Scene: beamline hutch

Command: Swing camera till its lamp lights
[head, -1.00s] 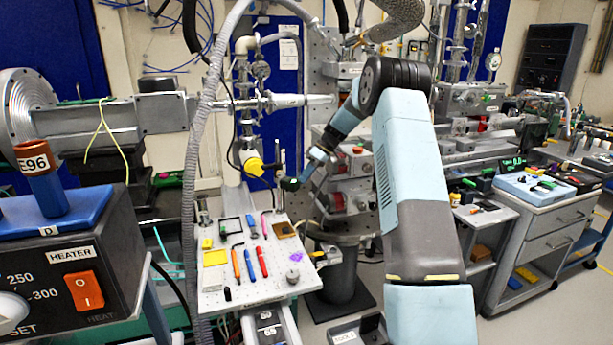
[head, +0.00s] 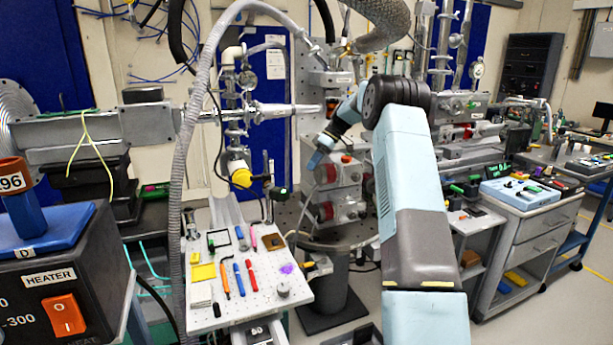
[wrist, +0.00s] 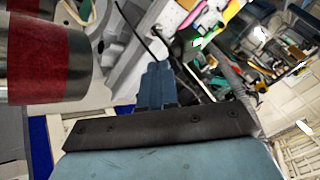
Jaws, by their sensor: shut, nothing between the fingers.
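A small dark box with a green patch (head: 280,192), which looks like the camera, stands at the back right of the white perforated board (head: 205,318). I cannot tell whether the green is a lit lamp. In the wrist view a dark body (wrist: 187,47) with bright green beside it lies beyond my fingers; it may be the same box. My gripper (head: 316,163) is up and to the right of the box, apart from it, in front of a grey unit with red round parts. Its blue fingers (wrist: 156,72) are together and empty.
Pens, a yellow block (head: 203,272) and small parts lie on the board. A yellow-capped valve (head: 241,177) hangs left of the box. A grey hose (head: 176,170) runs down in front. A heater box (head: 62,285) is at the near left. A red cylinder (wrist: 48,55) is close in the wrist view.

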